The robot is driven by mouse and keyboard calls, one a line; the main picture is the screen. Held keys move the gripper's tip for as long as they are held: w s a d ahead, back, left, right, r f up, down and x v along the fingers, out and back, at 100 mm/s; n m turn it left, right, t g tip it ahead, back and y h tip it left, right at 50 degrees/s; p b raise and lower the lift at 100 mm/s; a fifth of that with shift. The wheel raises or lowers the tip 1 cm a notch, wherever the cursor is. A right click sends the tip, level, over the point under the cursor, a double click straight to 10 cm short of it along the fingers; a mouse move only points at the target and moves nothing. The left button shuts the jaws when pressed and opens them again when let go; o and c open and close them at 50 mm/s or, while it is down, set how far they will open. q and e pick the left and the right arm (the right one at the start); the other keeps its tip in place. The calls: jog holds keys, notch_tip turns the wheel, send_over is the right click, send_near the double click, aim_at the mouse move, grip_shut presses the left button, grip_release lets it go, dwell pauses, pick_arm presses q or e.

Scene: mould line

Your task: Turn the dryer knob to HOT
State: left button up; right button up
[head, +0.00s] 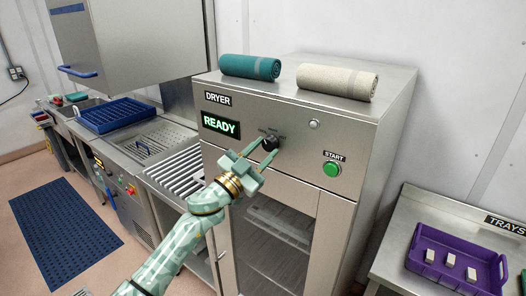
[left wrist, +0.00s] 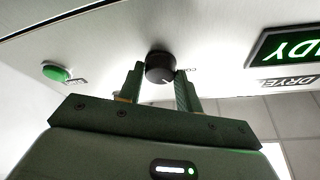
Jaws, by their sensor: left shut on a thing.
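The dryer (head: 335,115) is a steel cabinet with a lit green READY display (head: 221,125). Its dark round knob (head: 270,142) is on the front panel, between the display and the START button. My left gripper (head: 261,148) reaches up to the panel and is shut on the knob. In the left wrist view, which is upside down, the knob (left wrist: 159,64) sits between the fingertips (left wrist: 158,76). A pale pointer line shows on the knob's lower right edge there. The small lettering around the knob is partly hidden and I cannot read the setting. My right gripper is not in view.
The green START button (head: 332,169) is right of the knob. A teal rolled towel (head: 250,67) and a cream one (head: 337,82) lie on the dryer. A purple tray (head: 430,262) with white blocks is at right. A slatted counter (head: 176,172) stands left.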

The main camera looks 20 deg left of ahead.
pick_arm(q)
jog(key=m, duration=0.2)
jog(key=m+g+h+p, duration=0.1)
jog(key=m, duration=0.1)
jog(key=m+g+h, duration=0.1)
jog(key=m, duration=0.1)
jog(key=shift+a+r, duration=0.15)
jog(key=shift+a, duration=0.1)
jog(key=m+g+p, duration=0.1)
jog(key=m, duration=0.1)
jog(key=m+g+p, duration=0.1)
jog(key=m, duration=0.2)
jog(key=shift+w+a+r+h, duration=0.1)
jog(key=shift+r+h, duration=0.1)
jog(key=shift+h, duration=0.2)
jog(key=m+p, duration=0.1)
jog(key=m+g+p, duration=0.1)
jog(key=m, duration=0.1)
jog(key=m+g+p, duration=0.1)
jog(key=shift+r+m, duration=0.25)
jog(key=shift+m, duration=0.05)
jog(key=shift+m+g+y+p, duration=0.4)
jog(key=shift+m+y+p, duration=0.2)
jog(key=shift+m+p, duration=1.05)
jog(key=shift+f, duration=0.1)
jog(key=o, duration=1)
